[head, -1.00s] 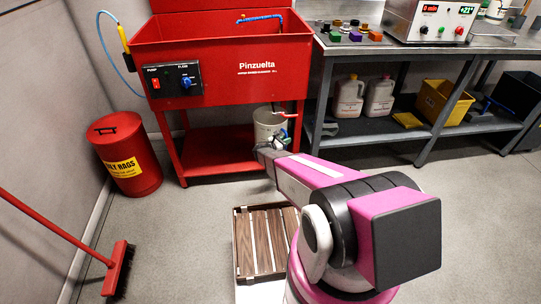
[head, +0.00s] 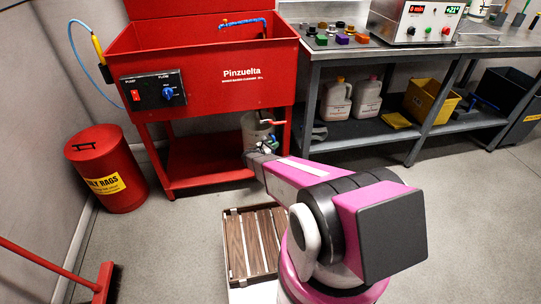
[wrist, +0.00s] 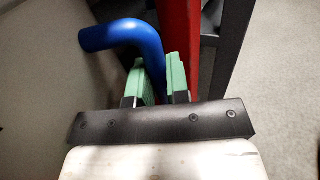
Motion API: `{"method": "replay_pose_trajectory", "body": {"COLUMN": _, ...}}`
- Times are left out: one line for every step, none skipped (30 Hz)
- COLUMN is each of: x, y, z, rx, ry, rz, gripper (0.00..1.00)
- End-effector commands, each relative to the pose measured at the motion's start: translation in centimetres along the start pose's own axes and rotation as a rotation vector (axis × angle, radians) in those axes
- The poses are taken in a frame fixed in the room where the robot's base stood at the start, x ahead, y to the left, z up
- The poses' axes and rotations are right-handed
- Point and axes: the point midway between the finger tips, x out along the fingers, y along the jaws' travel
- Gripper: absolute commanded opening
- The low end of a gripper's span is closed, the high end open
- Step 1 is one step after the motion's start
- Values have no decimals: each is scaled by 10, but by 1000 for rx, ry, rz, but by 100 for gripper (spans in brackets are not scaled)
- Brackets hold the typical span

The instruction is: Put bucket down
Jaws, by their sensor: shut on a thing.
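The pale bucket (head: 255,130) is at the right end of the red washing station, beside its front right leg, below a red-handled tap (head: 272,122). My gripper (head: 268,146) reaches to the front of it, and its wrist hides the bucket's lower part. In the wrist view my gripper's green fingers (wrist: 160,82) are shut on a thick blue bent bar (wrist: 122,34), which runs down between them. Whether the bar is the bucket's handle cannot be told. The bucket's base is hidden, so I cannot tell whether it touches the floor.
The red washing station (head: 205,80) has a low shelf (head: 195,170). A red rag bin (head: 105,170) and a broom (head: 105,283) stand left. A slatted wooden platform (head: 254,245) lies in front. A metal bench (head: 345,50) stands right. Floor between bin and platform is clear.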

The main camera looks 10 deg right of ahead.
Motion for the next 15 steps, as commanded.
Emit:
{"method": "replay_pose_trajectory", "body": {"x": 1, "y": 2, "z": -11, "rx": 0, "ry": -1, "rz": 0, "gripper": 0}}
{"method": "replay_pose_trajectory", "body": {"x": 1, "y": 2, "z": -16, "rx": 0, "ry": -1, "rz": 0, "gripper": 0}}
{"method": "replay_pose_trajectory", "body": {"x": 1, "y": 2, "z": -21, "rx": 0, "ry": -2, "rz": 0, "gripper": 0}}
{"method": "replay_pose_trajectory", "body": {"x": 1, "y": 1, "z": -24, "rx": 0, "ry": -2, "rz": 0, "gripper": 0}}
{"method": "replay_pose_trajectory", "body": {"x": 1, "y": 1, "z": -26, "rx": 1, "ry": -2, "rz": 0, "gripper": 0}}
{"method": "replay_pose_trajectory", "body": {"x": 0, "y": 1, "z": -29, "rx": 1, "ry": -2, "rz": 0, "gripper": 0}}
{"method": "replay_pose_trajectory", "body": {"x": 0, "y": 0, "z": -30, "rx": 1, "ry": -2, "rz": 0, "gripper": 0}}
{"method": "replay_pose_trajectory", "body": {"x": 0, "y": 0, "z": -32, "rx": 2, "ry": -2, "rz": 0, "gripper": 0}}
{"method": "replay_pose_trajectory", "body": {"x": 0, "y": 0, "z": -36, "rx": 1, "ry": -1, "rz": 0, "gripper": 0}}
{"method": "replay_pose_trajectory", "body": {"x": 0, "y": 0, "z": -39, "rx": 1, "ry": -1, "rz": 0, "gripper": 0}}
{"method": "replay_pose_trajectory", "body": {"x": 0, "y": 1, "z": -43, "rx": 1, "ry": -1, "rz": 0, "gripper": 0}}
{"method": "replay_pose_trajectory", "body": {"x": 1, "y": 1, "z": -49, "rx": 1, "ry": -1, "rz": 0, "gripper": 0}}
{"method": "replay_pose_trajectory", "body": {"x": 1, "y": 1, "z": -53, "rx": 1, "ry": -1, "rz": 0, "gripper": 0}}
{"method": "replay_pose_trajectory", "body": {"x": 1, "y": 1, "z": -57, "rx": 1, "ry": -1, "rz": 0, "gripper": 0}}
{"method": "replay_pose_trajectory", "body": {"x": 1, "y": 1, "z": -61, "rx": 1, "ry": -1, "rz": 0, "gripper": 0}}
